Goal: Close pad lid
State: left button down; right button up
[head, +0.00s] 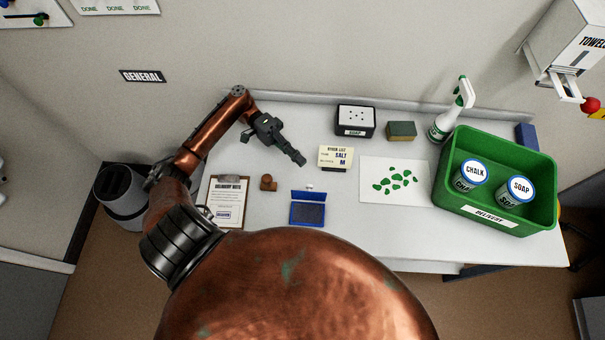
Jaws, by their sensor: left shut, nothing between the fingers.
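The ink pad (307,214) is a small blue case with a dark pad inside, on the white table near its front edge. Its blue lid (308,196) stands raised along the far side, so the pad is open. My left gripper (301,161) is shut and empty. It is above the table, beyond the lid and a little to its left, apart from it. My right gripper is not in view.
A wooden stamp (268,183) and a clipboard (227,198) lie left of the pad. A salt card (336,157) stands behind it to the right. A sheet with green shapes (408,200) and a green crate (484,223) with two cans are further right. A soap box (355,119) is at the back.

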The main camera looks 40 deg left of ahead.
aim_at(309, 192)
pick_arm(q)
jog(key=s+d, duration=0.3)
jog(key=d, duration=0.1)
jog(key=shift+s+d+f, duration=0.1)
jog(key=shift+s+d, duration=0.25)
jog(key=shift+s+d+r+m+y+p, duration=0.2)
jog(key=shift+r+m+y+p, duration=0.15)
jog(key=shift+p, duration=0.35)
